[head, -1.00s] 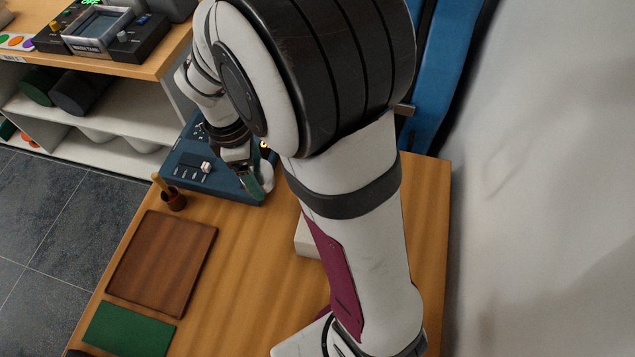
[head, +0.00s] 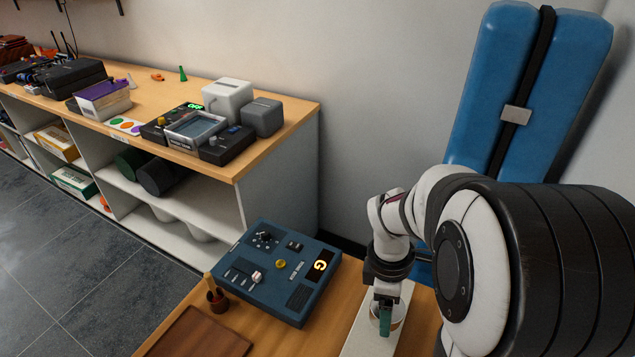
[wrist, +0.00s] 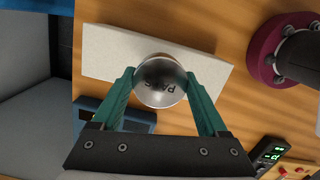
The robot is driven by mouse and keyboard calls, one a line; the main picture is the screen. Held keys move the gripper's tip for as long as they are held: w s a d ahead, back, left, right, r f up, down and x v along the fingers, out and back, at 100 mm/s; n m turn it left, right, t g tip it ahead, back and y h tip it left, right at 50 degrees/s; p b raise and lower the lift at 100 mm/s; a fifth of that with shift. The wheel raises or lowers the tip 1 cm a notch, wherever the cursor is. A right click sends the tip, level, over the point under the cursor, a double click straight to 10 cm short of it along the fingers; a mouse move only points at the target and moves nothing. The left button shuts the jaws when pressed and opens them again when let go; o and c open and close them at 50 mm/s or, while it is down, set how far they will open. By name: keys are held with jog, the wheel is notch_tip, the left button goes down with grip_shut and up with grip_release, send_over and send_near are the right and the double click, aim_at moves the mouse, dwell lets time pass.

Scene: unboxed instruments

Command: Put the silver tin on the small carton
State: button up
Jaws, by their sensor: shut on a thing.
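The silver tin (wrist: 160,84), a round metal can with dark lettering on its top, sits between the green fingers of my gripper (wrist: 158,78) in the wrist view. My gripper is shut on it. In the head view my gripper (head: 386,312) points down over the carton (head: 364,337), and the tin (head: 399,314) is partly hidden by a finger. I cannot tell whether the tin touches the carton.
A blue instrument box (head: 282,274) with knobs stands left of the carton. A small brown pot (head: 217,300) and a dark wooden board (head: 195,338) lie further left. A shelf unit (head: 280,165) with instruments stands behind. My arm hides the table's right side.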

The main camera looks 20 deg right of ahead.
aim_at(375, 303)
jog(key=shift+w+a+f, duration=0.15)
jog(key=shift+w+f, duration=0.05)
jog(key=shift+f, duration=0.95)
jog(key=shift+w+a+f, duration=0.1)
jog(key=shift+w+f, duration=0.05)
jog(key=shift+f, duration=0.95)
jog(key=shift+f, duration=0.1)
jog(key=o, duration=1.3)
jog(key=shift+c, duration=0.2)
jog(key=r, duration=0.4)
jog(key=a+r, duration=0.1)
jog(key=r, duration=0.7)
jog(key=shift+w+a, duration=0.2)
jog(key=shift+w, duration=0.15)
jog(key=s+a+m+y, duration=0.3)
jog(key=s+a+m, duration=1.1)
jog(key=m, duration=0.3)
jog(key=shift+s+r+t, duration=0.15)
jog(key=shift+s+t, duration=0.15)
jog(key=shift+s, duration=0.45)
